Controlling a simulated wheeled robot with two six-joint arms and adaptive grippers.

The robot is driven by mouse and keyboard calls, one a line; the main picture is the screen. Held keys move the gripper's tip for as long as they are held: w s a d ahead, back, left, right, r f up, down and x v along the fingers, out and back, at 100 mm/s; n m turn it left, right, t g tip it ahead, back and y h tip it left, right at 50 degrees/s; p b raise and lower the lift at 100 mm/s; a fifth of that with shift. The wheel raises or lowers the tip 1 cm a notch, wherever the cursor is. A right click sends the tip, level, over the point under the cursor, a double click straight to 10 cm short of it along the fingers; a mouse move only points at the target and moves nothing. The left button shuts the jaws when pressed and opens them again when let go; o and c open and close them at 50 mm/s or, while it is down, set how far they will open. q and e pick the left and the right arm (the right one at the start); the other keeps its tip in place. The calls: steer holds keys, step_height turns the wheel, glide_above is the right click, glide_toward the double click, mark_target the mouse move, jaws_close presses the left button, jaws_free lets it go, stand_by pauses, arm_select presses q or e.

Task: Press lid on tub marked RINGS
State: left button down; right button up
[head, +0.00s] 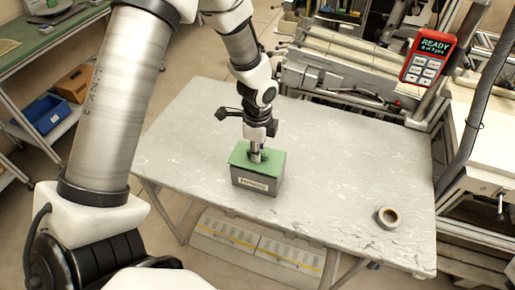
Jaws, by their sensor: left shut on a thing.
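A dark grey tub (259,187) stands on the pale table. It has a white label on its front, too small to read surely. A green lid (274,162) lies over the tub's top. I cannot tell whether it is fully seated. My left gripper (257,156) points down at the middle of the lid and is shut on it, probably by a grip part hidden between the fingers. My right gripper is not in view.
The table (330,190) is mostly clear. A tape reel (388,217) lies near its right edge. A red handheld device (429,58) reading READY is mounted at the back right, by a machine frame. A blue bin (46,113) sits on shelving at left.

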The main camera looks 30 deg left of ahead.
arm_select(q)
steer(key=shift+w+d+f, duration=0.1)
steer(key=shift+w+f, duration=0.15)
steer(key=shift+f, duration=0.3)
steer(key=shift+s+r, duration=0.1)
steer(key=shift+s, duration=0.05)
steer(key=c, duration=1.4)
jaws_free()
steer(key=shift+s, duration=0.1)
steer(key=o, duration=0.4)
step_height(320, 180, up, 12)
steer(key=shift+f, duration=0.1)
